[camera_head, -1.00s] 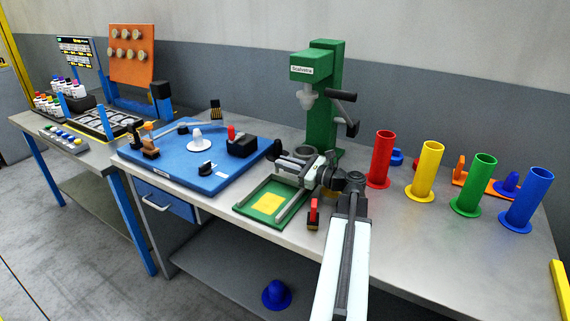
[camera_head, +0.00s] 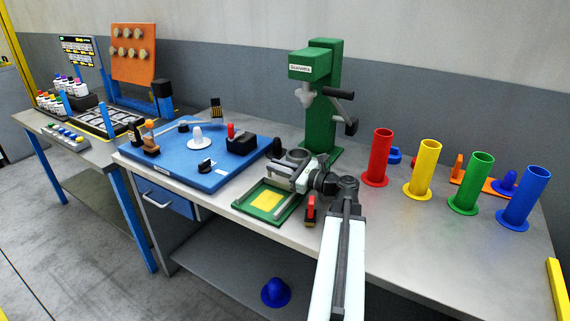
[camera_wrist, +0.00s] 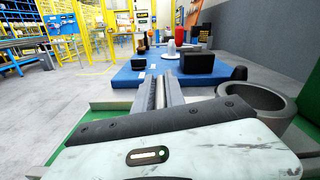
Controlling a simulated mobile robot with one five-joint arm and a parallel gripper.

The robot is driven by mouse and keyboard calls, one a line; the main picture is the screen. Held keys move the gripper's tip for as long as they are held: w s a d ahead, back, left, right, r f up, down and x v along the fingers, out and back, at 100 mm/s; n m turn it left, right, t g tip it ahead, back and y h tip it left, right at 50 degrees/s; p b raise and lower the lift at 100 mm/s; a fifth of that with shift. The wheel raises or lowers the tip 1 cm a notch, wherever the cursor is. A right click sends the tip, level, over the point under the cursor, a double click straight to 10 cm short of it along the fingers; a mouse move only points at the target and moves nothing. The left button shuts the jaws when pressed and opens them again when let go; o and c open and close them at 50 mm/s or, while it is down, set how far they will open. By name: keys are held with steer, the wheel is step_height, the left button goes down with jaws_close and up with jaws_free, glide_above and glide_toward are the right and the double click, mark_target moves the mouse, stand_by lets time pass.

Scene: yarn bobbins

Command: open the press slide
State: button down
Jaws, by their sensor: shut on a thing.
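The green press (camera_head: 322,95) stands upright at the back of the table. Its slide carries a grey metal ring (camera_head: 297,155) at the rear of a green base with a yellow pad (camera_head: 265,200) and two light rails. My gripper (camera_head: 292,172) is low over these rails, just in front of the ring. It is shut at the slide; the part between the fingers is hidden.
A blue board (camera_head: 190,160) with small fixtures lies to the left. A red clip-like piece (camera_head: 310,210) is near the front edge beside my arm. Red (camera_head: 380,157), yellow (camera_head: 425,170), green (camera_head: 470,185) and blue (camera_head: 522,197) tubes stand to the right.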

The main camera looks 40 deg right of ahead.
steer(key=c, duration=1.5)
jaws_free()
steer(key=shift+o, duration=0.2)
steer(key=v, duration=0.8)
steer(key=shift+a, duration=0.1)
steer(key=shift+w, duration=0.1)
steer(key=shift+c, duration=0.3)
